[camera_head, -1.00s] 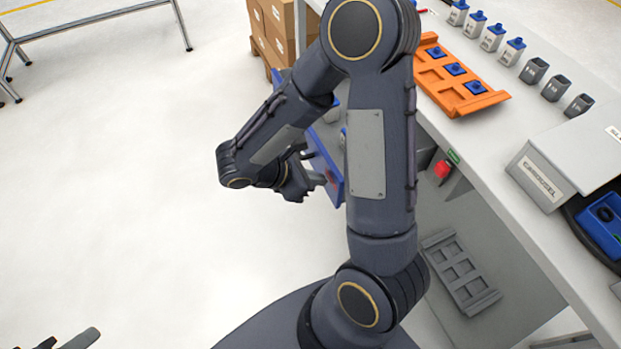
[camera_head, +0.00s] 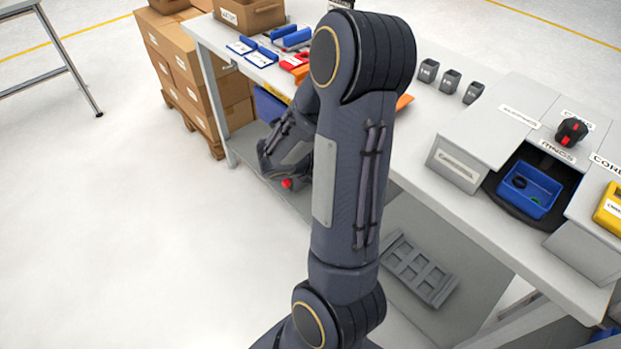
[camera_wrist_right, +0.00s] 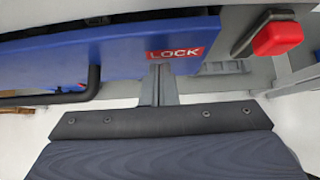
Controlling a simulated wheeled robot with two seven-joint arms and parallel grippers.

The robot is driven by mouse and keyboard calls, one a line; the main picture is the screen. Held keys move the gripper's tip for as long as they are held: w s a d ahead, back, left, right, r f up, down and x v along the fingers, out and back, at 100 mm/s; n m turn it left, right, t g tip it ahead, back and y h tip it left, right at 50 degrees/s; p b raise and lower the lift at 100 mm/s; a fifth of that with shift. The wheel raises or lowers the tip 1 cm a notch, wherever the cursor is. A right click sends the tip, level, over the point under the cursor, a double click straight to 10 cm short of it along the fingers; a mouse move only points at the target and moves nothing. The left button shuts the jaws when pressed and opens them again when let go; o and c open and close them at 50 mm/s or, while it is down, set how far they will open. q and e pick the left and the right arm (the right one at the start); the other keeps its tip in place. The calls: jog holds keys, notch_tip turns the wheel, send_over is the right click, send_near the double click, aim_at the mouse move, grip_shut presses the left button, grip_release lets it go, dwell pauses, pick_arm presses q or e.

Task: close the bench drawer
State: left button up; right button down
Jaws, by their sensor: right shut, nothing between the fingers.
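The bench drawer has a blue front (camera_wrist_right: 120,48) with a red LOCK label (camera_wrist_right: 175,53) and a dark bar handle (camera_wrist_right: 92,85) in the right wrist view. In the head view a small part of the blue drawer (camera_head: 268,104) shows close under the bench's front edge; my arm hides the rest. My right gripper (camera_wrist_right: 160,70) is shut and empty, its fingertips at the drawer's lower edge just below the label. I cannot tell whether they touch it. In the head view my own arm mostly hides this gripper. My left gripper is out of view.
A red switch (camera_wrist_right: 277,38) sits right of the drawer front. The bench top (camera_head: 425,150) carries grey cups (camera_head: 450,81), bins and a blue tray (camera_head: 529,190). Stacked cartons (camera_head: 185,65) stand beyond the bench. The floor at left is clear.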

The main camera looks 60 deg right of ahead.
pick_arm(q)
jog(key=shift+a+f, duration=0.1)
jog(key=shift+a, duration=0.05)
pick_arm(e)
jog(key=d, duration=0.2)
jog(key=shift+s+d+r, duration=0.15)
jog(key=shift+s+d, duration=0.1)
jog(key=shift+d, duration=0.15)
